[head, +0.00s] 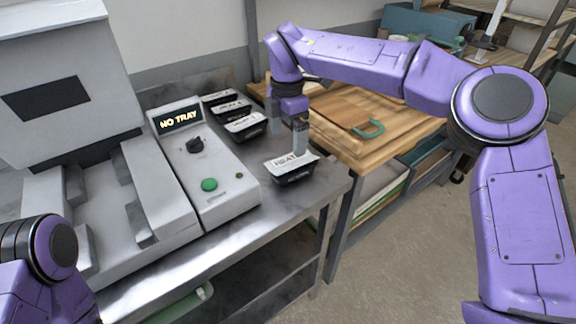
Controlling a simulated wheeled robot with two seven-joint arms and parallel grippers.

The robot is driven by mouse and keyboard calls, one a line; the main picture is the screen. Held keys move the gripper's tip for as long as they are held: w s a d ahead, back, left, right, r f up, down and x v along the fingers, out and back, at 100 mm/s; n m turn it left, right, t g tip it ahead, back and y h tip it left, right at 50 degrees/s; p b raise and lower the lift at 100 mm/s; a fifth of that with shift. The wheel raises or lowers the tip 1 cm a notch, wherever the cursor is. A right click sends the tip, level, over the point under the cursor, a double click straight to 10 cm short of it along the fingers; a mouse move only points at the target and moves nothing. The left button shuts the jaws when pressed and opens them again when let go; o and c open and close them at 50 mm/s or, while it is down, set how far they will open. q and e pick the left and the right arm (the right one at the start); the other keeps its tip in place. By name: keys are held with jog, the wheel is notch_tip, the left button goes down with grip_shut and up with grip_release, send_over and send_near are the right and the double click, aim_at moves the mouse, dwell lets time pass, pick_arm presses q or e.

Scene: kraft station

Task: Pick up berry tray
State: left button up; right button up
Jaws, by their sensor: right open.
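A black tray with a white printed top (291,168) sits near the right front of the metal table. Several similar dark trays (245,124) stand in a row behind it, beside the machine's control panel. The lettering is too small and slanted to tell which one is the berry tray. My right gripper (287,130) points down with its fingers apart and nothing seen between them. One finger is just behind and above the front tray's back edge; I cannot tell whether it touches. My left gripper is out of view; only part of its arm shows at lower left.
A grey machine (70,90) fills the left, with a panel display (181,120) reading "NO TRAY" and a green button (209,184). A wooden bench (408,128) with a green-handled board (340,112) stands to the right. Bare metal table (262,215) lies in front.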

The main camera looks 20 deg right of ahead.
aim_at(292, 163)
jog(key=f, duration=0.3)
jog(key=f+p, duration=0.1)
jog(key=f, duration=0.2)
jog(key=s+d+f+p, duration=0.1)
jog(key=f, duration=0.2)
jog(key=shift+f, duration=0.1)
jog(key=c, duration=1)
